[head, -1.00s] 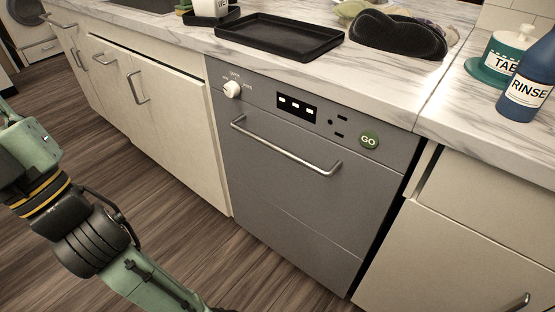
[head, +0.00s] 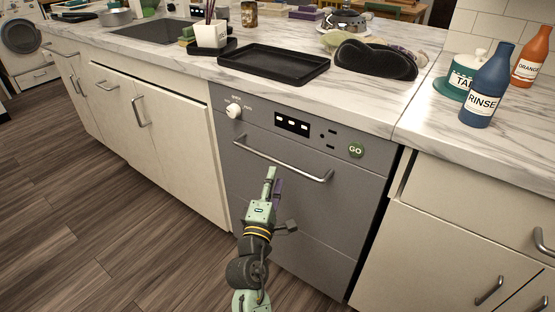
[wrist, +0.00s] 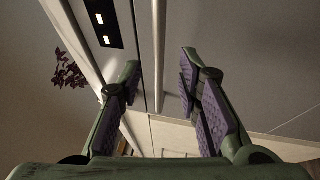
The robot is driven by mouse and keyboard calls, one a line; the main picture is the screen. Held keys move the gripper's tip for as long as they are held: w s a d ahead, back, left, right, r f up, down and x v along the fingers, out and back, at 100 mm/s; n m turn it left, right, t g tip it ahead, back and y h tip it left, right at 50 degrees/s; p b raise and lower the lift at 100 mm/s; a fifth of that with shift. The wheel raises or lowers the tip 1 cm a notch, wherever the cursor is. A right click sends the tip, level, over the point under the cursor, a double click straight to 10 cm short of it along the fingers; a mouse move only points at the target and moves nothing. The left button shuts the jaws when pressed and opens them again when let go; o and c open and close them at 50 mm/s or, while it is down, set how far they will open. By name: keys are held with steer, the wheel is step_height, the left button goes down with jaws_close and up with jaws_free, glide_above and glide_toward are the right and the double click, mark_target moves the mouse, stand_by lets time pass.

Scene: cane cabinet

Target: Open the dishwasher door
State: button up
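The grey dishwasher (head: 300,205) is built in under the counter, and its door looks shut. A silver bar handle (head: 285,160) runs across its upper front. My gripper (head: 273,178) is in front of the door, just below the middle of the handle in the head view. In the wrist view my gripper (wrist: 160,75) has its purple-padded fingers spread apart. The handle (wrist: 158,45) shows as a bar between the fingertips in the picture; neither finger visibly touches it. I cannot tell how far away the bar is.
Beige cabinets (head: 165,150) stand on both sides. A black tray (head: 275,66) and bottles are on the marble counter. The wooden floor (head: 110,220) at left is clear.

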mark_target(277, 160)
steer(key=p+x, duration=0.1)
steer(key=x, duration=0.5)
steer(key=shift+w+r, duration=0.15)
steer(key=shift+w, duration=0.15)
steer(key=shift+c, duration=0.5)
jaws_close()
